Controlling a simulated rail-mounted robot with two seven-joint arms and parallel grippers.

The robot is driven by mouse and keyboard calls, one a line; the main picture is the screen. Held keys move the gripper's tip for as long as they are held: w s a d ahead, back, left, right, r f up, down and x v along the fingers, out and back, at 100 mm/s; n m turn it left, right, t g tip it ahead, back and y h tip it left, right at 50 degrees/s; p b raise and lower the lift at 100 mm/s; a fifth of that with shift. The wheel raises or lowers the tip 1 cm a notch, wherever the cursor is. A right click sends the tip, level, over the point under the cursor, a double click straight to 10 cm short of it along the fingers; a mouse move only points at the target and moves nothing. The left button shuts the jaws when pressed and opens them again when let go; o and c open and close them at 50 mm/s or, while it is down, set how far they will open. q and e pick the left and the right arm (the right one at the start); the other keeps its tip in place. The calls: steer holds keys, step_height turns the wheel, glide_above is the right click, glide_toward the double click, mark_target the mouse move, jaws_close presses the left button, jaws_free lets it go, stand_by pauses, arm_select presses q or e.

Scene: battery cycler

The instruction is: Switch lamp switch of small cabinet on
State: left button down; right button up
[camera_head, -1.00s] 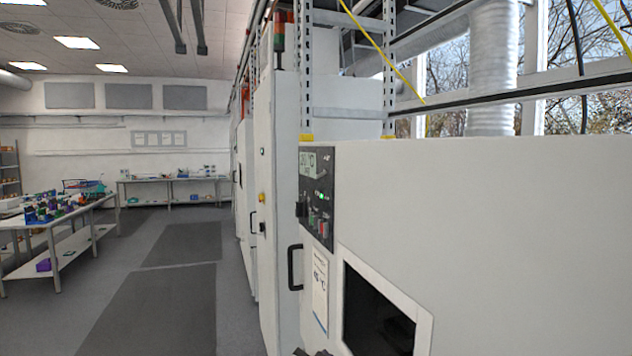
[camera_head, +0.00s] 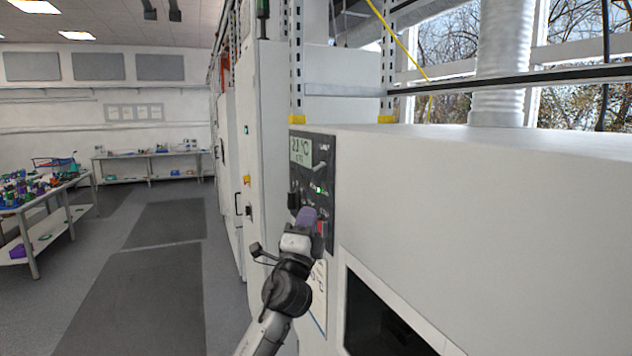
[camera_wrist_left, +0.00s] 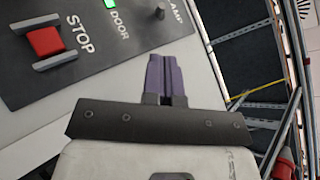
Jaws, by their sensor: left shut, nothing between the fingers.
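The small cabinet (camera_head: 480,220) is a white box on the right with a dark control panel (camera_head: 325,165) at its left end. The left wrist view shows this panel (camera_wrist_left: 110,60) close up and tilted. It has a red STOP button (camera_wrist_left: 46,42), a lit green DOOR light (camera_wrist_left: 108,3) and a small dark lamp switch (camera_wrist_left: 159,13) beside the cut-off word LAMP. My left gripper (camera_head: 308,214) is in front of the panel's lower part; its purple fingers (camera_wrist_left: 164,76) are shut and empty, pointing towards the lamp switch. A small gap appears between fingertips and switch. My right gripper is not in view.
The cabinet's dark window (camera_head: 385,320) is below right of the panel. A tall white cabinet (camera_head: 268,180) stands beyond. A table with coloured parts (camera_head: 45,215) is at the far left. The floor (camera_head: 155,290) on the left is clear.

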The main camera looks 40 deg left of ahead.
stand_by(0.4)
arm_select(q)
steer(key=p, duration=0.1)
glide_toward(319, 167)
steer(key=x, duration=0.4)
steer(key=shift+x, duration=1.15)
steer(key=shift+w+f, duration=0.15)
steer(key=shift+f, duration=0.05)
